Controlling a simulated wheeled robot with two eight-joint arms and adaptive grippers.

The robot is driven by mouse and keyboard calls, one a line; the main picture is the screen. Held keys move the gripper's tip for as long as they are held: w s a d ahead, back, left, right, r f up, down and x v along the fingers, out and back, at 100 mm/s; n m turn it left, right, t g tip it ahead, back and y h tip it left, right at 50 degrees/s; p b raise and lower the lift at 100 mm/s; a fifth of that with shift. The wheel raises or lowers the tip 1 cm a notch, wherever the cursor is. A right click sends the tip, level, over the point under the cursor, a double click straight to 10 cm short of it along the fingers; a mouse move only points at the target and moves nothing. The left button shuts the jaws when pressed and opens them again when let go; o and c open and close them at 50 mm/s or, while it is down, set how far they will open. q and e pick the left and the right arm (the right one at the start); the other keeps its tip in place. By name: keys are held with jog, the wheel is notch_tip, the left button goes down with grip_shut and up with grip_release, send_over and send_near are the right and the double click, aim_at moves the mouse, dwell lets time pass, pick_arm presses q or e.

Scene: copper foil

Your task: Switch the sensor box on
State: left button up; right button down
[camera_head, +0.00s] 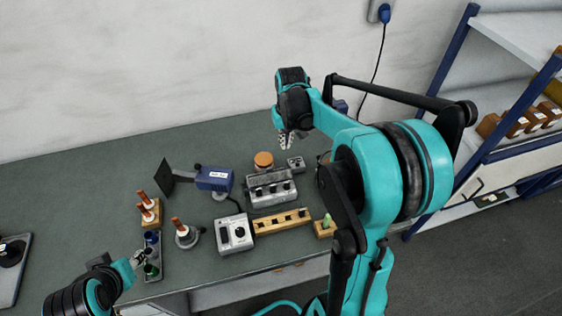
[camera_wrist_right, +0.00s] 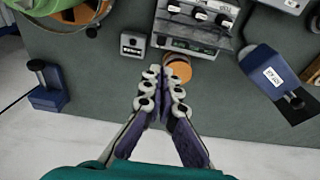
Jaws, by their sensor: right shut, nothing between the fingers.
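A small grey box with a dark switch on top (camera_head: 296,163) stands near the back of the bench; it also shows in the right wrist view (camera_wrist_right: 133,43). I cannot tell for sure whether it is the sensor box; no readable label names one. My right gripper (camera_head: 287,141) is shut and empty, above the bench's back part. In the right wrist view its fingertips (camera_wrist_right: 163,80) point toward the bench, apart from the small box and overlapping an orange round piece (camera_wrist_right: 179,66). My left gripper (camera_head: 138,258) is low at the left, near a tray; its jaws are unclear.
A grey multi-switch unit (camera_head: 270,188) stands beside the small box. A blue labelled device (camera_head: 214,179), a grey meter box (camera_head: 235,234), a wooden block with holes (camera_head: 282,221) and copper-coloured pegs are nearby. The wall bounds the back; a shelf (camera_head: 520,110) stands right.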

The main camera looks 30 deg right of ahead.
jog(key=f+b, duration=0.1)
jog(key=f, duration=0.3)
jog(key=w+f+b, duration=0.1)
jog(key=f, duration=0.4)
jog(key=w+f+b, duration=0.1)
jog(key=f, duration=0.3)
jog(key=shift+d+f+b, duration=0.25)
jog(key=shift+f+b, duration=0.1)
jog(key=shift+f, duration=0.05)
jog(key=shift+w+f+g+b, duration=0.15)
jog(key=shift+f+g+b, duration=0.2)
jog(key=shift+f+g, duration=0.1)
jog(key=shift+s+r, duration=0.1)
jog(key=shift+s, duration=0.1)
jog(key=shift+s, duration=0.15)
jog(key=shift+s+a+r, duration=0.15)
jog(key=shift+s+r, duration=0.1)
jog(key=shift+s, duration=0.2)
